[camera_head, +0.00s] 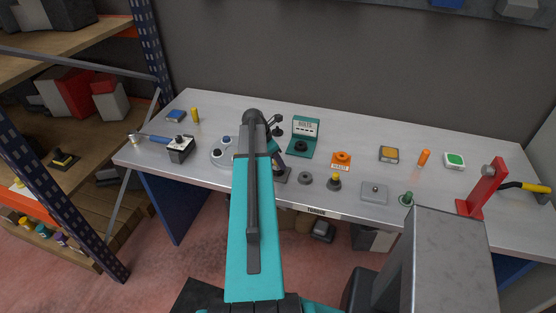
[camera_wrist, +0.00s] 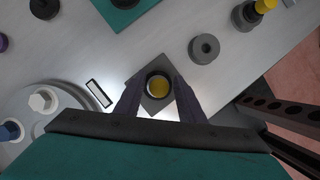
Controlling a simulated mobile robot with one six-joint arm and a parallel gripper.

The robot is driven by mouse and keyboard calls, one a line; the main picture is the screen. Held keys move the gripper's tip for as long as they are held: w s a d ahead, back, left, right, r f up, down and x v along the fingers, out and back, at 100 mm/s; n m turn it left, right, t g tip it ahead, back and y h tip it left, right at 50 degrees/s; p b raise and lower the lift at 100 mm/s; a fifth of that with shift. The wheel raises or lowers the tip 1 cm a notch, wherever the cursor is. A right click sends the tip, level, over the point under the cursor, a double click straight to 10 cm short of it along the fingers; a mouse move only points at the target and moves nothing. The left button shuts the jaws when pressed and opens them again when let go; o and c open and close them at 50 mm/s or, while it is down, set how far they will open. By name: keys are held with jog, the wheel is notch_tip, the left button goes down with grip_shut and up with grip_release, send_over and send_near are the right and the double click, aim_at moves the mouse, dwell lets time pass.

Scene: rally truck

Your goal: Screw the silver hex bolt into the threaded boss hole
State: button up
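My gripper (camera_wrist: 157,85) points down at the bench, its two dark fingers apart. Between and below the fingers is a dark square block (camera_wrist: 151,107) with a black ring (camera_wrist: 147,84) and a yellow round centre; I cannot tell whether the fingers touch it. A pale silver hex head (camera_wrist: 40,101) sits on a round grey plate (camera_wrist: 62,98), left of the fingers in the wrist view. A grey round boss with a central hole (camera_wrist: 204,48) stands right of and beyond the fingers; it also shows in the head view (camera_head: 305,178). My arm hides part of the bench.
A blue knob (camera_wrist: 9,131) shares the round plate. A teal stand (camera_head: 301,151) is behind.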

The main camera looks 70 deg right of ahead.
dwell(0.4)
jog(key=shift+n+t, duration=0.3)
jog(key=shift+n, duration=0.6)
jog(key=shift+h, duration=0.3)
jog(key=c, duration=0.6)
jog(key=shift+d+m, duration=0.1)
jog(key=shift+m, duration=0.2)
jog(key=shift+m, duration=0.8)
